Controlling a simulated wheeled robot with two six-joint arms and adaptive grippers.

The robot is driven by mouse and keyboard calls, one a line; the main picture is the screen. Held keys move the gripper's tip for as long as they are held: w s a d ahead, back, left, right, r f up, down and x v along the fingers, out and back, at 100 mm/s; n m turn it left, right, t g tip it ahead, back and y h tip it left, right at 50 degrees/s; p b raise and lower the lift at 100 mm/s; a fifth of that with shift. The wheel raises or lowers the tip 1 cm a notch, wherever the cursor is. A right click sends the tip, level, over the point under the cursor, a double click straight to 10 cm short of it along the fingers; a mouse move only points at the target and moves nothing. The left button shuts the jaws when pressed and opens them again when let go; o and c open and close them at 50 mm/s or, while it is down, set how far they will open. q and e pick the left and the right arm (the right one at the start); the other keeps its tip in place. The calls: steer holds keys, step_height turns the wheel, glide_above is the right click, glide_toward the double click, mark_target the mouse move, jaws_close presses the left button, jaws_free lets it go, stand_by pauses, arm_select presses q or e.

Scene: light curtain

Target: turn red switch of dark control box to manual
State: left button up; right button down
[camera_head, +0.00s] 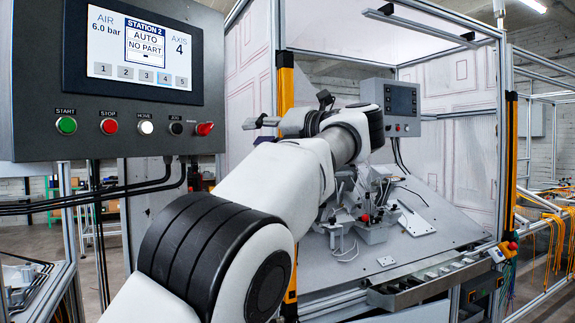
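The dark control box (108,85) fills the upper left, with a lit screen that reads AUTO and NO PART. The red switch (205,129) sits at the right end of its row of buttons, and its knob looks tilted slightly. My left arm comes in from the bottom and bends back at the wrist. My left gripper (256,123) points left towards the red switch, a short gap to its right and apart from it. Its fingers show edge-on, so their opening is unclear. My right gripper is not in view.
Green START (66,125), red STOP (109,127), a white button (146,128) and a black knob (176,129) share the box's row. Cables hang below it. A yellow-and-black light curtain post (286,85) stands behind my gripper. A sloped work table (335,270) lies to the right.

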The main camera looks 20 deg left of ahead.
mark_target(210, 129)
arm_select(q)
steer(key=a, duration=0.3)
steer(key=s+a, duration=0.1)
steer(key=a, duration=0.3)
steer(key=a+r+p, duration=0.1)
steer(key=a, duration=0.2)
steer(key=shift+s+a+r, duration=0.1)
steer(key=shift+s+a, duration=0.05)
steer(key=shift+s, duration=0.1)
steer(key=shift+s+a+n, duration=0.15)
steer(key=shift+a+n, duration=0.15)
steer(key=shift+a, duration=0.15)
steer(key=shift+d, duration=0.1)
steer(key=shift+c, duration=0.3)
steer(key=shift+d, duration=0.15)
jaws_close()
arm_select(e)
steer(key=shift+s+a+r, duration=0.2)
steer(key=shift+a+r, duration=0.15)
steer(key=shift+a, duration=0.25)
